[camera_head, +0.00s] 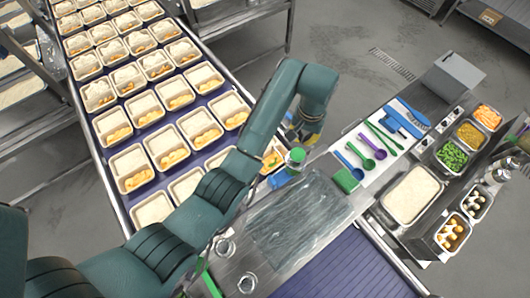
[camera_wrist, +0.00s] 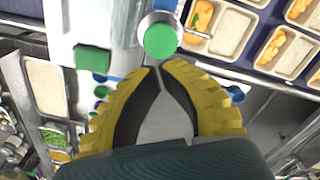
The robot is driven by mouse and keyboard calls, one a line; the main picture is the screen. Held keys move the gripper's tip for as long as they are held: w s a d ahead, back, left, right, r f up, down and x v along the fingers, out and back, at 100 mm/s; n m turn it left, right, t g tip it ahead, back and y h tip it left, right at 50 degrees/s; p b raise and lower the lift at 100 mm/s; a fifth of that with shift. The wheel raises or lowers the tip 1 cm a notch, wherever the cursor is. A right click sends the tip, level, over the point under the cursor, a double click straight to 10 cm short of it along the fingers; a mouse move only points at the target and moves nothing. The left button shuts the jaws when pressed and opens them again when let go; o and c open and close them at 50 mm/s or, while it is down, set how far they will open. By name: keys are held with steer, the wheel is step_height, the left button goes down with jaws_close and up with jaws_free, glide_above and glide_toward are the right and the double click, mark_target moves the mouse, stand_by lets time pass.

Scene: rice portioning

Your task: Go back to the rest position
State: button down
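My gripper (camera_head: 303,132) hangs at the right edge of the tray conveyor in the head view, partly hidden by my wrist. In the wrist view its yellow fingers (camera_wrist: 157,67) meet at the tips, with nothing seen held between them.
Two-compartment trays (camera_head: 131,168) with rice and orange food fill the conveyor. To the right are colored spoons (camera_head: 367,163), a green block (camera_head: 346,180), a large rice pan (camera_head: 411,195) and several topping pans (camera_head: 452,155). Open floor (camera_head: 350,40) lies behind.

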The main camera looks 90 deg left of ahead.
stand_by(0.4)
steer(key=w+d+r+m+t+y, duration=0.1)
steer(key=w+d+r+m+t, duration=0.15)
steer(key=w+d, duration=0.6)
steer(key=w+d+r+m+t, duration=0.25)
steer(key=w+d, duration=0.25)
steer(key=d, duration=0.7)
steer(key=w+d+r+m+t+y, duration=0.1)
steer(key=w+d+r+m, duration=0.25)
steer(key=w+d, duration=0.45)
steer(key=d+r+m+t+h, duration=0.1)
steer(key=d+r+m+t, duration=0.3)
steer(key=d+r, duration=0.65)
steer(key=s+d+r+t, duration=0.2)
steer(key=s+r+t, duration=0.1)
steer(key=r, duration=0.4)
steer(key=s+d+r+t+h, duration=0.1)
steer(key=s+r+t, duration=0.3)
steer(key=r, duration=0.4)
steer(key=s+d+r+t, duration=0.2)
steer(key=s+r+t, duration=0.2)
steer(key=r, duration=0.4)
steer(key=shift+s+d+r+m+t+h, duration=0.15)
steer(key=shift+d+m+t+h, duration=0.2)
steer(key=shift+t, duration=0.25)
steer(key=shift+a, duration=0.1)
